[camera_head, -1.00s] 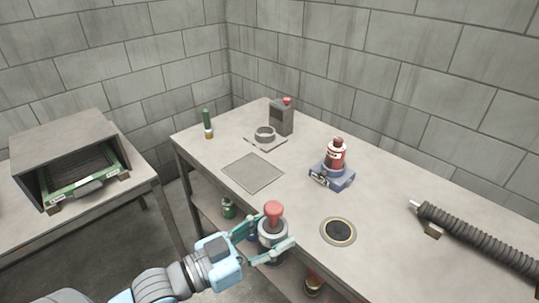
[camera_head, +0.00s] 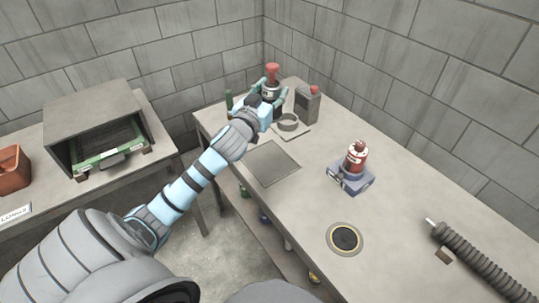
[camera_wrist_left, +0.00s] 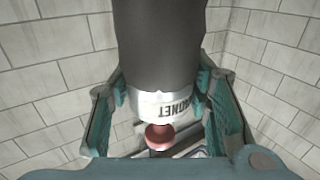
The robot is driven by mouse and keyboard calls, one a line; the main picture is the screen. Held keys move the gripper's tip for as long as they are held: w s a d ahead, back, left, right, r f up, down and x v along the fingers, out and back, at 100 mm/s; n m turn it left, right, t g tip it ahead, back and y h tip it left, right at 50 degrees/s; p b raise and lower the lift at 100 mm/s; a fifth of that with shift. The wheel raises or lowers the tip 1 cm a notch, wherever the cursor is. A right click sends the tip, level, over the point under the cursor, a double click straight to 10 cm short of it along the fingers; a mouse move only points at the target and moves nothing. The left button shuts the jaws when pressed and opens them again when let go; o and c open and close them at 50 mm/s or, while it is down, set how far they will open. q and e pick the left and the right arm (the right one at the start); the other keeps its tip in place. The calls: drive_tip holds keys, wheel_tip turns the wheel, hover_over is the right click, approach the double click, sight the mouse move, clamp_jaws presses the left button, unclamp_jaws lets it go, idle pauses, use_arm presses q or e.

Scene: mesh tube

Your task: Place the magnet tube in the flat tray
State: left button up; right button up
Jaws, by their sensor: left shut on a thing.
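My left gripper (camera_head: 270,92) is shut on a tube with a flared red top (camera_head: 271,71), held upright above the far end of the bench. In the left wrist view, the tube (camera_wrist_left: 160,45) has a dark body, a white band with upside-down, partly legible lettering, and a red end. Its lower part is hidden by my gripper in the head view. The flat tray (camera_head: 272,163), a thin grey square, lies bare on the bench, nearer than the gripper. My right gripper is not in view.
A ring on a small plate (camera_head: 289,123) and a grey box with a red knob (camera_head: 307,104) stand close to my gripper. A green tube (camera_head: 229,99) stands at the bench's left. A red bottle (camera_head: 356,156) sits in a blue holder. A ribbed hose (camera_head: 478,258) lies right.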

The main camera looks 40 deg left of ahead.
use_arm(q)
drive_tip(key=shift+n+y, duration=0.3)
drive_tip(key=shift+y, duration=0.1)
drive_tip(key=f+b, duration=0.3)
drive_tip(key=f, duration=0.3)
drive_tip(key=f+b, duration=0.3)
drive_tip(key=f, duration=0.4)
drive_tip(key=a+f+b, duration=0.1)
drive_tip(key=f+b, duration=0.2)
drive_tip(key=f, duration=0.3)
drive_tip(key=shift+f, duration=0.15)
drive_tip(key=o, duration=1.4)
drive_tip(key=shift+r, duration=0.2)
drive_tip(key=v, duration=1.2)
drive_tip(key=shift+b, duration=0.4)
